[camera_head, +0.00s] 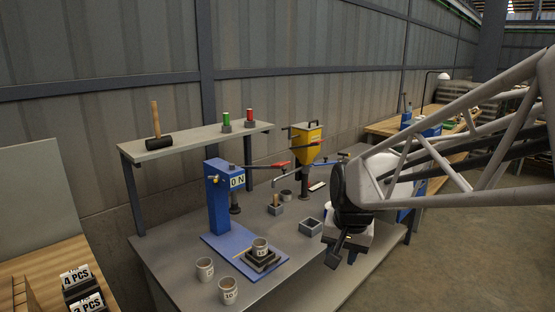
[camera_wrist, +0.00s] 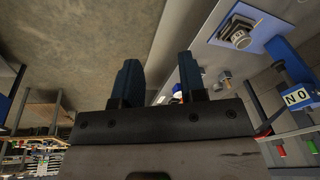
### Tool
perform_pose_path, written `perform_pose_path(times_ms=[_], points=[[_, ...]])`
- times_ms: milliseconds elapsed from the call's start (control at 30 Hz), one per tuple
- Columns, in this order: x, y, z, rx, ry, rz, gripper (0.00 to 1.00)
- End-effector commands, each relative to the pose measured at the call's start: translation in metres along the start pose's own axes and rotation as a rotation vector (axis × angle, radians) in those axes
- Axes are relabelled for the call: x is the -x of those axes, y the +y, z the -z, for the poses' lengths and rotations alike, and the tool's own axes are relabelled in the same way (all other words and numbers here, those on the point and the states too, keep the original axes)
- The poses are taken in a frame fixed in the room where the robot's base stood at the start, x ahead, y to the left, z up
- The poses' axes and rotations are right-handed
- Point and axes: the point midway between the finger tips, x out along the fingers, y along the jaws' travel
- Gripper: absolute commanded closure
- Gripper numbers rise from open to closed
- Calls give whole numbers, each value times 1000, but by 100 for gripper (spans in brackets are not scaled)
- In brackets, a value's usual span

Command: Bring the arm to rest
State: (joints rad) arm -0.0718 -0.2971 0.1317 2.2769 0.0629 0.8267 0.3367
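My gripper (camera_head: 340,251) hangs from my arm at the right of the head view, in front of the grey workbench (camera_head: 165,262) and above its front edge. In the wrist view my gripper (camera_wrist: 160,75) shows two dark blue fingers standing apart. Nothing is held between them; floor and the bench edge show through the gap. My arm reaches in from the right of the head view and hides part of the bench's right end. Whether the arm is moving cannot be told from one moment.
A blue press (camera_head: 220,200) marked ON stands on the bench, with a cup (camera_head: 260,246) on its base. Two cups (camera_head: 205,268) (camera_head: 228,291) stand near the front. A yellow hopper (camera_head: 306,145) stands behind. A shelf (camera_head: 190,142) holds a mallet (camera_head: 158,138). Open floor lies at right.

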Motion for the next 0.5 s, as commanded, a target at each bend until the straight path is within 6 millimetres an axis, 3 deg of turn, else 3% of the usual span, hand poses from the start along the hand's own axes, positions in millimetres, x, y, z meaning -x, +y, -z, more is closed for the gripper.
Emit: perform_pose_path(times_ms=[500], points=[[38,63,-99,174,31,-35,62]])
